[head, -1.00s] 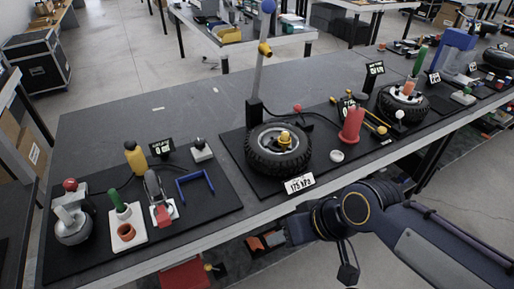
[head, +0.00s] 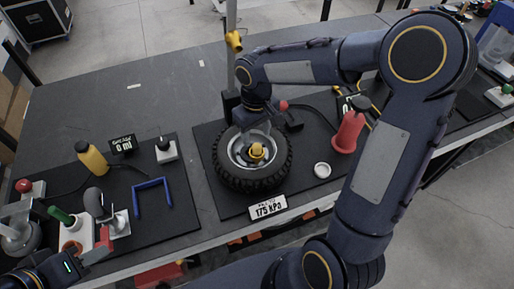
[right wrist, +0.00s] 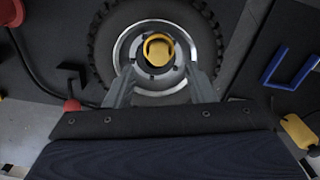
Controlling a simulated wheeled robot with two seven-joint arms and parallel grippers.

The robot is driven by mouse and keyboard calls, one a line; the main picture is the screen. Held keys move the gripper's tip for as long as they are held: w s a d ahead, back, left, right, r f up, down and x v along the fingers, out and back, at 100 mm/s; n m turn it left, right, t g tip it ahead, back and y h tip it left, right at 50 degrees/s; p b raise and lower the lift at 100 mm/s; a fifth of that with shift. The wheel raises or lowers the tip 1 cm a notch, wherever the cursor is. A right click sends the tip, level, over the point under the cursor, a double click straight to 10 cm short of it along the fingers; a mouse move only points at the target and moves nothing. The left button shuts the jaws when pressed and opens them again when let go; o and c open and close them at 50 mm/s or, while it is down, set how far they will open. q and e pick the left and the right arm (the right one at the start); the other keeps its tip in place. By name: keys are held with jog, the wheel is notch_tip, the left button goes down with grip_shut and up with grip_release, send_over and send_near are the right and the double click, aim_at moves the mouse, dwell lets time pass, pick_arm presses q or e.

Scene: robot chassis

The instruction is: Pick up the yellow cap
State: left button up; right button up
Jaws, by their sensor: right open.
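The yellow cap (head: 256,152) sits at the hub of a black tyre (head: 225,178) with a silver rim. My right gripper (head: 257,136) is above the wheel, pointing down at the hub. In the right wrist view its two fingers (right wrist: 161,70) are apart, one on each side below the cap in the picture, with nothing between them. My left gripper (head: 100,247) is at the lower left, near the white block with the orange ring; its jaw gap is unclear.
A pressure sign (head: 268,207) stands in front of the wheel. A red cone-like part (head: 348,132) and a white ring (head: 322,170) lie to its right. A yellow bottle (head: 91,158) and blue bracket (head: 153,205) are to the left. The back left tabletop is clear.

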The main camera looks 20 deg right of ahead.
aim_at(257, 146)
notch_tip(257, 146, down, 5)
jog(key=shift+w+d+f+p, duration=0.1)
jog(key=shift+p, duration=0.35)
jog(key=shift+c, duration=0.3)
jog(key=c, duration=1)
